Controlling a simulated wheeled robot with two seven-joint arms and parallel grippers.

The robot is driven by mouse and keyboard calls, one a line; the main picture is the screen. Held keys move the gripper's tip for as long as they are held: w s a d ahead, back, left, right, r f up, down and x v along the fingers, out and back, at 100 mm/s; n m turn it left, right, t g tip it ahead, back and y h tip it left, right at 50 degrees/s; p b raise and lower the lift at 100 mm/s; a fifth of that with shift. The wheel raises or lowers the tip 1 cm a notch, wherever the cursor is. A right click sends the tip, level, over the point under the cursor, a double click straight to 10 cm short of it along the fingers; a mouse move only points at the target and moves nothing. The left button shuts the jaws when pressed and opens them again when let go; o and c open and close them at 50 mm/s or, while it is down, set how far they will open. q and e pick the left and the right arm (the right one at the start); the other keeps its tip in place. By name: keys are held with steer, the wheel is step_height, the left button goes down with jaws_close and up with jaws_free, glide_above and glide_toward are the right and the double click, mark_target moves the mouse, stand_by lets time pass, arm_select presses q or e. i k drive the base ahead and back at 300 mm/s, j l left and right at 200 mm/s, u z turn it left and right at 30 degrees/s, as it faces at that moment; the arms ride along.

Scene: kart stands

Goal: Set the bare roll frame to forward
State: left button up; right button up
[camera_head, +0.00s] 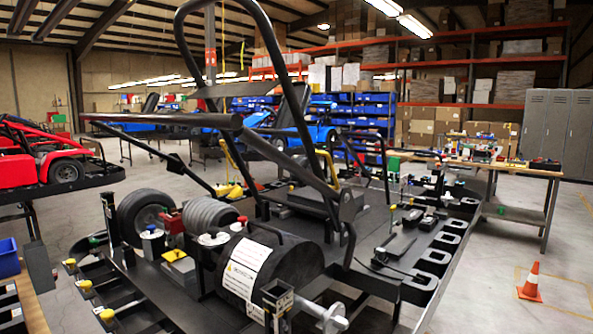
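The bare roll frame (270,152) is a black tubular frame with a tall rounded hoop, standing in the middle of the camera_head view. Neither of my grippers shows.
The stand carries a wheel (143,215), a black drum with a white label (290,262) and yellow-topped knobs. A red kart (38,160) is at left, a workbench (520,170) at right. An orange cone (531,281) stands on open floor at right.

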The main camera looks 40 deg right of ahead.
mark_target(261, 88)
steer(key=l+u, duration=0.1)
steer(key=l, duration=0.35)
steer(key=l+u, duration=0.1)
steer(key=l, duration=0.4)
steer(key=k+l+u, duration=0.1)
steer(key=l, duration=0.35)
steer(key=l+u, duration=0.1)
steer(key=l, duration=0.35)
steer(key=k+l+u, duration=0.1)
steer(key=l, duration=0.35)
steer(key=k+l+u, duration=0.1)
steer(key=l, duration=0.35)
steer(key=k+l+u, duration=0.1)
steer(key=l, duration=0.3)
